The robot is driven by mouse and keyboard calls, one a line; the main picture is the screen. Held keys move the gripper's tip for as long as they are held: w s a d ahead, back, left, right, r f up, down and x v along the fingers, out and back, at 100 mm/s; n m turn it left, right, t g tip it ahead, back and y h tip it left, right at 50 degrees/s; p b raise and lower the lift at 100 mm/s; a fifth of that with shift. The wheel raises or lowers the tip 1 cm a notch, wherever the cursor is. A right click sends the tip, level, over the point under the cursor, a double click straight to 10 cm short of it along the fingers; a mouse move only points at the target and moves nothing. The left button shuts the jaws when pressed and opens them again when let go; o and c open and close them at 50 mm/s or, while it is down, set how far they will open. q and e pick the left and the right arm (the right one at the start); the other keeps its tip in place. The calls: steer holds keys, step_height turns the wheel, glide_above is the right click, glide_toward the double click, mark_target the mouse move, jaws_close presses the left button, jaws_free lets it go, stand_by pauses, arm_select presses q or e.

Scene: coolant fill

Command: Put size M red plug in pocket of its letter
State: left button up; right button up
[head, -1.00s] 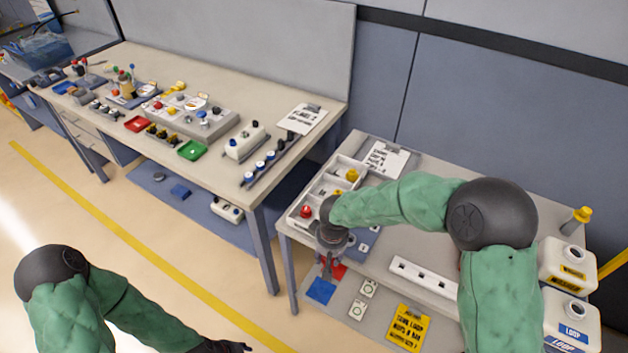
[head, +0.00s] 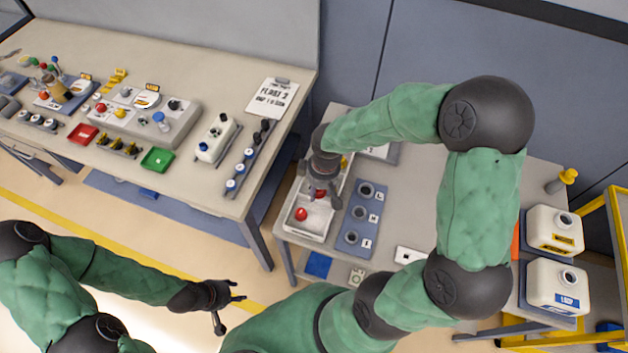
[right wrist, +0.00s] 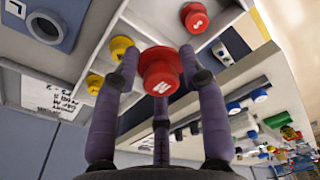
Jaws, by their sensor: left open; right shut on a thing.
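The red plug with an M on its top (right wrist: 160,76) is between the fingers of my right gripper (head: 318,190); in the head view a bit of its red (head: 320,193) shows under the gripper, over the white tray (head: 292,236). A blue pocket block (head: 348,222) stands right of the tray, with dark round pockets marked L (head: 366,188), M (head: 360,212) and a third, unclear letter (head: 351,237). The L pocket also shows in the right wrist view (right wrist: 45,26). My left gripper (head: 238,292) is open and empty, low over the floor.
Another red plug (head: 301,213), marked S in the right wrist view (right wrist: 195,18), sits in the tray's front compartment. Yellow plugs (right wrist: 121,47) sit in other compartments. White jugs (head: 556,285) stand at the right. A long bench (head: 190,180) with many parts stands left.

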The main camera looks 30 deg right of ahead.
steer(key=w+d+f, duration=0.1)
steer(key=w+f, duration=0.1)
steer(key=w+d+f, duration=0.1)
steer(key=w+f, duration=0.1)
steer(key=w, duration=0.1)
steer(key=w+d+f+b, duration=0.1)
steer(key=w+f, duration=0.1)
steer(key=f, duration=0.1)
steer(key=shift+w, duration=0.3)
steer(key=shift+w+f+b, duration=0.15)
steer(key=shift+f+b, duration=0.05)
steer(key=shift+f, duration=0.7)
steer(key=shift+w+f+b, duration=0.1)
steer(key=shift+f+b, duration=0.1)
steer(key=shift+f, duration=0.7)
steer(key=shift+f, duration=0.2)
steer(key=o, duration=0.5)
steer(key=shift+r, duration=0.15)
